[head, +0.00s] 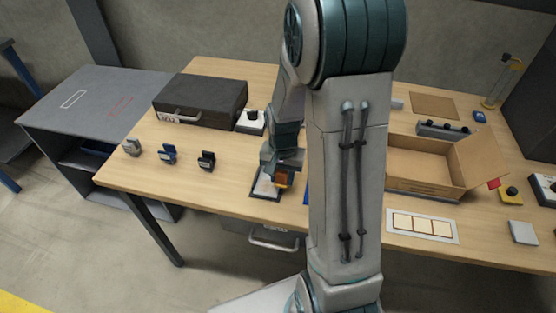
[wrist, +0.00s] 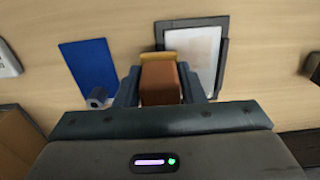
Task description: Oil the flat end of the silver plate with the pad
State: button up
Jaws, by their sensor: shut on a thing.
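My gripper (wrist: 159,88) is shut on a brown block with a yellow-tan front edge, which looks like the pad (wrist: 160,82). I cannot tell whether the pad touches the tray. A flat silver-grey square (head: 523,232) lies at the table's right; I cannot tell whether it is the silver plate.
A blue mat (wrist: 88,65) lies left of the pad in the wrist view, with a small grey round piece (wrist: 97,97) near it. A black case (head: 200,100), several small clips and an open cardboard box (head: 425,180) stand on the table. My arm hides the table's middle.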

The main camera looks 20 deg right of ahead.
jog(key=r, duration=0.1)
jog(key=a+r+p, duration=0.1)
jog(key=r+p, duration=0.1)
jog(key=shift+w+a+r, duration=0.15)
jog(key=shift+w+r, duration=0.05)
jog(key=shift+w, duration=0.05)
jog(key=shift+d+r+p, duration=0.4)
jog(key=shift+r+p, duration=0.15)
jog(key=shift+r, duration=0.05)
jog(key=shift+a+r, duration=0.2)
jog(key=shift+d, duration=0.1)
jog(key=shift+p, duration=0.55)
